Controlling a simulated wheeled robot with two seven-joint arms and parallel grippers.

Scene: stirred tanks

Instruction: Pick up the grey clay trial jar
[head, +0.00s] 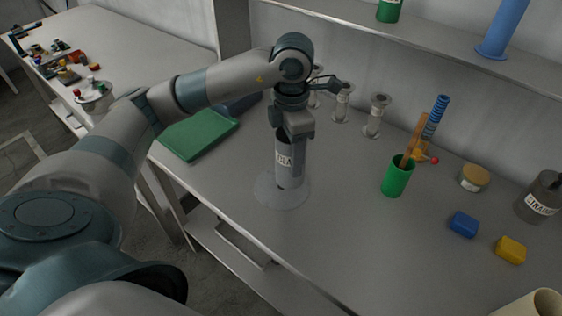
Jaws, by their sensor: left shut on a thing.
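A grey cylindrical jar (289,170) with a pale lettered label stands upright near the table's front edge. My left gripper (293,132) comes down on it from above and is shut on its upper part. The gripper hides the jar's top. The jar's foot is over a pale round disc (267,191) on the table; I cannot tell whether it touches it. A second dark grey jar (541,197) with a white label stands at the right edge. My right gripper is not in view.
A green cup (397,181) with sticks, a lidded pot (474,178), a blue block (464,224) and a yellow block (511,249) stand to the right. Several small glass vessels (376,117) line the back. A green board (197,134) lies left. The front middle is clear.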

